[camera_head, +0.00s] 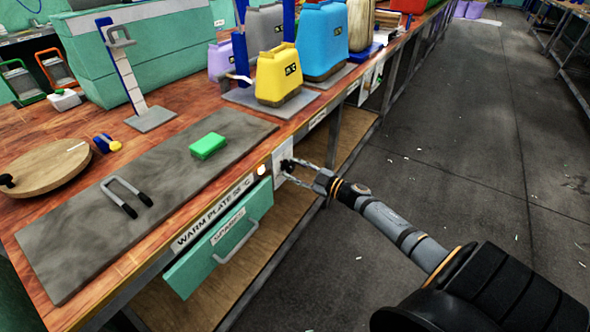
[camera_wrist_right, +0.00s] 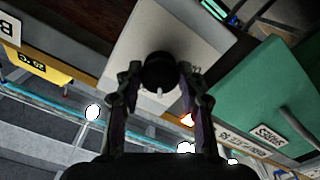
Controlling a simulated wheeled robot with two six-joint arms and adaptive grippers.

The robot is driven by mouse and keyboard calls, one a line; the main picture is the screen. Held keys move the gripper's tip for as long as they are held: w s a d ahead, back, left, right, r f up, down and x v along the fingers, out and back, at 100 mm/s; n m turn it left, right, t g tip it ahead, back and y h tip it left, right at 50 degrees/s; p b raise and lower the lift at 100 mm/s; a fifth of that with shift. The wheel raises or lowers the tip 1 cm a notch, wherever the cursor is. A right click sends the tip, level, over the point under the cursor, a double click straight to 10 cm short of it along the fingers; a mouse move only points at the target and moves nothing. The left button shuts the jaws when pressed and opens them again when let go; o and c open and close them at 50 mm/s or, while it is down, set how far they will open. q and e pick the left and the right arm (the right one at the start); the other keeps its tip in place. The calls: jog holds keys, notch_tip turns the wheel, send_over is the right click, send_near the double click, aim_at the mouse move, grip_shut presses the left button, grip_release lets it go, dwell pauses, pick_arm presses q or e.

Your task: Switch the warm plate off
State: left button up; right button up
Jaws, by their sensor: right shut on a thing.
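The warm plate (camera_head: 75,245) is a long grey slab set in the wooden bench top, with a "WARM PLATE" label (camera_head: 208,217) on the bench's front edge. A black round knob (camera_wrist_right: 159,72) with a small white mark sits on a pale panel (camera_wrist_right: 205,43) beside that label. An orange-white light (camera_head: 262,170) glows next to the panel. My right gripper (camera_head: 288,170) is at the panel; in the wrist view its fingers (camera_wrist_right: 158,85) are shut on the knob, one on each side. My left gripper is not in view.
A green block (camera_head: 208,146) and a U-shaped metal handle with black ends (camera_head: 126,196) lie on the plate. A green drawer (camera_head: 220,240) hangs below the label. Yellow (camera_head: 278,75) and blue (camera_head: 322,42) containers stand behind.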

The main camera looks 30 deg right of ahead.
jog(key=shift+n, duration=0.9)
jog(key=n, duration=0.2)
jog(key=shift+n, duration=0.4)
jog(key=n, duration=0.2)
jog(key=shift+n, duration=0.3)
jog(key=n+b, duration=0.1)
jog(key=n, duration=0.1)
jog(key=shift+n, duration=1.3)
jog(key=shift+n+b, duration=0.3)
jog(key=shift+n, duration=0.1)
jog(key=n, duration=0.3)
jog(key=shift+b, duration=0.35)
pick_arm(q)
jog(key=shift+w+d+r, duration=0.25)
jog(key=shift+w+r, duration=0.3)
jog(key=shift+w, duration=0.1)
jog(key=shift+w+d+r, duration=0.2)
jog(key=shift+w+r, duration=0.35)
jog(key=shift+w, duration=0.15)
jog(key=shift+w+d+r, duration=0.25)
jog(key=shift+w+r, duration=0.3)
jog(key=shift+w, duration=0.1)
pick_arm(e)
jog(key=shift+n, duration=0.9)
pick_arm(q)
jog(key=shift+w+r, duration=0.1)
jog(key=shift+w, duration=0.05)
